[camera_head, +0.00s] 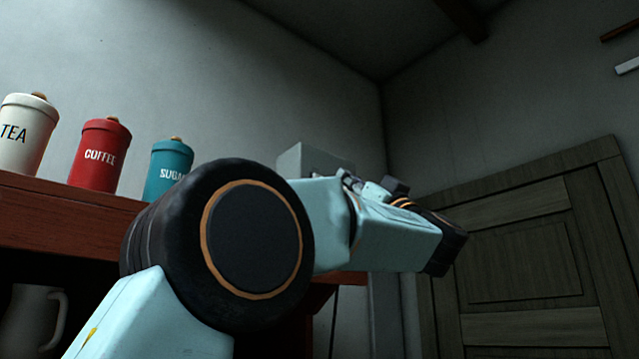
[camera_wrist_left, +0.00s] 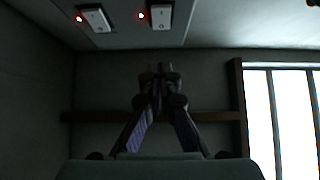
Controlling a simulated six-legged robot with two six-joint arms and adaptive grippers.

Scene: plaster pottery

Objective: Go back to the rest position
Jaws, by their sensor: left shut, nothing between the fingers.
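My left arm (camera_head: 380,232) fills the middle of the head view, reaching up from the lower left and then out to the right. In the left wrist view, my left gripper (camera_wrist_left: 158,72) points up the picture with its two fingers together. Nothing shows between the fingers. My right gripper is in neither view.
A wooden shelf (camera_head: 60,222) at left holds a white tea canister (camera_head: 24,135), a red coffee canister (camera_head: 99,156) and a teal sugar canister (camera_head: 167,170), behind my arm. A white pitcher (camera_head: 32,318) stands below. A wooden door (camera_head: 530,260) is at right. A bright window (camera_wrist_left: 285,115) shows in the wrist view.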

